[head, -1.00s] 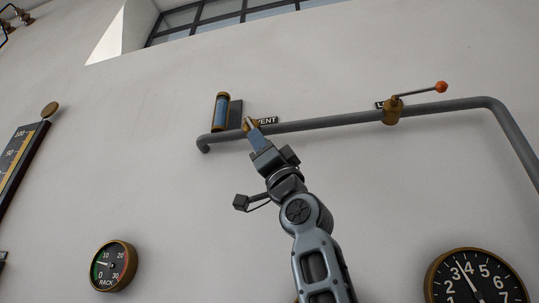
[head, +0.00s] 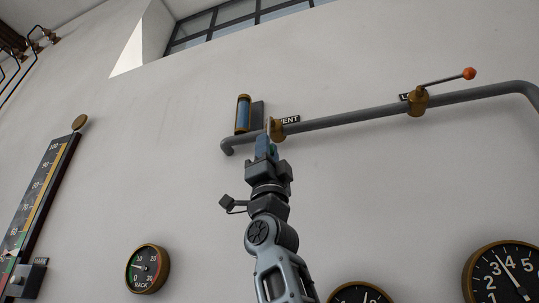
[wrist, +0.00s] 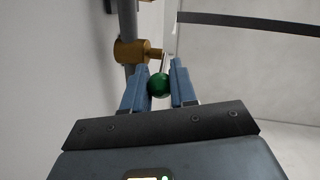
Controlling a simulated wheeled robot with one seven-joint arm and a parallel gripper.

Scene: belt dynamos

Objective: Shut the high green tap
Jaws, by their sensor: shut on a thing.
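The green tap has a brass body (head: 278,131) on the high grey pipe (head: 345,118), beside a plate whose visible letters read "ENT". The brass body also shows in the wrist view (wrist: 131,51). A short lever runs from it to a green ball (wrist: 159,85). My gripper (wrist: 160,86) is shut on the green ball, with one blue finger on each side. In the head view my gripper (head: 266,147) is just below the brass body and hides most of the lever.
A second tap with an orange ball (head: 469,74) is on the same pipe to the right. A blue glass cylinder (head: 243,114) in brass is at the left. Round gauges (head: 147,269) and a tall scale (head: 40,200) are on the wall.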

